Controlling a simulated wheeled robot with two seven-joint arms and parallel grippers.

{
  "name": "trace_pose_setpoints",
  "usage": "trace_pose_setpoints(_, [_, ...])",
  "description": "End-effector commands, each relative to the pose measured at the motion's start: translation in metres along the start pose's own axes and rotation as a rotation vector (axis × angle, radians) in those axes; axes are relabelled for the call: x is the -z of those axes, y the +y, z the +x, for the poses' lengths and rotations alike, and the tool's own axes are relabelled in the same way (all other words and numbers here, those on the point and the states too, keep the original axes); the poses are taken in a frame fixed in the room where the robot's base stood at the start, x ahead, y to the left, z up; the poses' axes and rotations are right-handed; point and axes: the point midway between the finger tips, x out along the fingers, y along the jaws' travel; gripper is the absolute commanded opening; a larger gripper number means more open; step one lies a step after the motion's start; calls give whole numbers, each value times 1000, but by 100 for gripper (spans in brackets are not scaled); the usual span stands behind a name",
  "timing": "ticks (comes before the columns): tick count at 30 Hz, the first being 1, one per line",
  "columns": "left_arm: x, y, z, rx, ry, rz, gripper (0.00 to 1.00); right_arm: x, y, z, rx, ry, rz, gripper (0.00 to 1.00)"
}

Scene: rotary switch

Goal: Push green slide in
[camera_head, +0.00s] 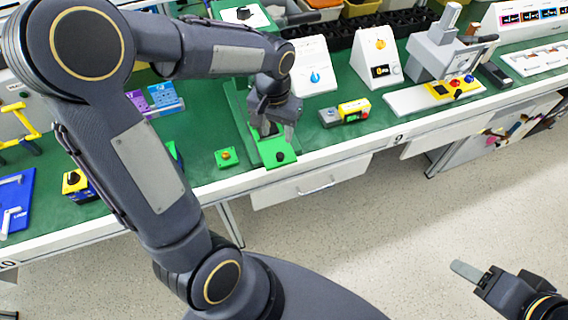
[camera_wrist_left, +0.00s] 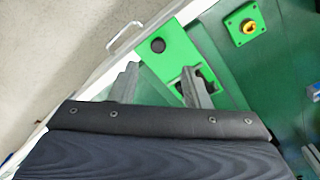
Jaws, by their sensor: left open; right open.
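The green slide (camera_head: 277,151) is a long flat green piece with a round black knob at its front end, by the table's front edge. Its rear part is partly hidden behind my left gripper (camera_head: 273,134). My left gripper points down over the slide, behind the knob, with its fingers apart and nothing between them. In the left wrist view the slide (camera_wrist_left: 170,62) and its black knob lie beyond my open left fingers (camera_wrist_left: 160,70). I cannot tell whether a finger touches the slide. My right gripper (camera_head: 474,275) is open and empty, low at the right, away from the table.
White panels (camera_head: 377,62) stand behind. A drawer with a handle (camera_head: 312,184) is below the table edge.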

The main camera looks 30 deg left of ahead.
Motion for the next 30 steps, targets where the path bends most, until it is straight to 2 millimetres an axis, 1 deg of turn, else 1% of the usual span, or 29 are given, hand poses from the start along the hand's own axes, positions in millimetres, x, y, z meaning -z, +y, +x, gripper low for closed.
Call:
trace_pose_setpoints(1, [5, 0, 6, 14, -12, 4, 43, 0, 0, 0, 0, 0, 0, 54])
trace_pose_setpoints(4, [9, 0, 13, 27, -22, 6, 43, 0, 0, 0, 0, 0, 0, 54])
trace_pose_setpoints(8, [8, -1, 27, 29, -25, 6, 43, 0, 0, 1, 0, 0, 0, 54])
trace_pose_setpoints(15, [7, -1, 66, 27, -25, 6, 43, -1, 1, 2, 0, 0, 0, 54])
trace_pose_setpoints(18, [7, -2, 78, 27, -24, 7, 43, -1, 1, 2, 0, 0, 0, 54])
trace_pose_setpoints(22, [7, -2, 86, 26, -22, 6, 43, -1, 1, 3, 0, 0, 0, 54])
trace_pose_setpoints(30, [7, -2, 88, 26, -21, 6, 43, -1, 1, 3, 0, 0, 0, 54])
